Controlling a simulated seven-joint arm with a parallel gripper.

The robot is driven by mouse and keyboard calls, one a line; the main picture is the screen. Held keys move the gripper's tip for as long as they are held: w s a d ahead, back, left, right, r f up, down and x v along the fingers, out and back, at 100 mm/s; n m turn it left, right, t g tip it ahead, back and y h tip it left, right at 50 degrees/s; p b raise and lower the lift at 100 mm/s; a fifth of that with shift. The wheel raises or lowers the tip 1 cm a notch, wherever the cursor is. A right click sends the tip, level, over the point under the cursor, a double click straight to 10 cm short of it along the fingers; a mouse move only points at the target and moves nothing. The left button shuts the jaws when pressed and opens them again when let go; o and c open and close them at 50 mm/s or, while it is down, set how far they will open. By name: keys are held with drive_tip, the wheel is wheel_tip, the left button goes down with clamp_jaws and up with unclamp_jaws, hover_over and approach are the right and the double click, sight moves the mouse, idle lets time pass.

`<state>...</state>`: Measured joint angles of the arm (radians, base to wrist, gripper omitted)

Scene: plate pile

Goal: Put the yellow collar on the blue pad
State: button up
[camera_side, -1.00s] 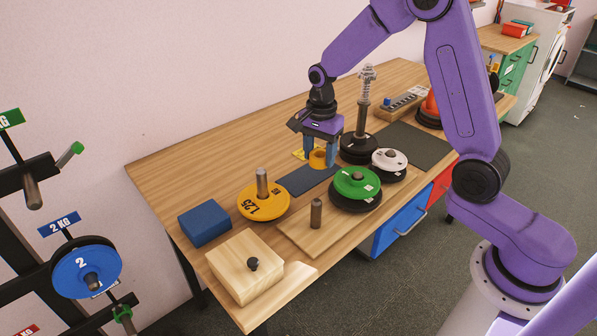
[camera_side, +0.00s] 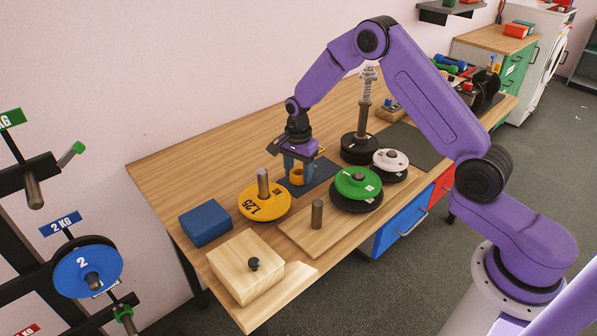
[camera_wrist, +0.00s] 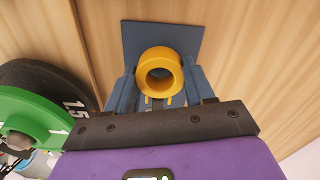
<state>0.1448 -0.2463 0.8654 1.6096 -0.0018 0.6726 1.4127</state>
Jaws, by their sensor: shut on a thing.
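The yellow collar (camera_side: 297,178) is a short thick ring, held with its hole facing up in the wrist view (camera_wrist: 160,54). My gripper (camera_side: 298,174) is shut on it, with one blue-grey finger on each side. The blue pad (camera_side: 322,168) is a flat dark blue-grey rectangle on the table. In the wrist view the pad (camera_wrist: 190,35) shows behind and around the collar. The collar is over the pad, low down; I cannot tell whether it touches it. The fingers and collar hide part of the pad.
A yellow plate on a peg (camera_side: 264,204) stands close to the left. A green plate (camera_side: 358,182) on a dark one is at the right, and a tall post with black plates (camera_side: 360,146) stands behind. A blue block (camera_side: 205,223) and wooden box (camera_side: 245,266) are farther left.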

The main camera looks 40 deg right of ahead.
drive_tip(key=shift+f, duration=0.2)
drive_tip(key=shift+f, duration=0.15)
drive_tip(key=o, duration=1.1)
wheel_tip(320, 180, up, 12)
drive_tip(key=shift+r, duration=0.2)
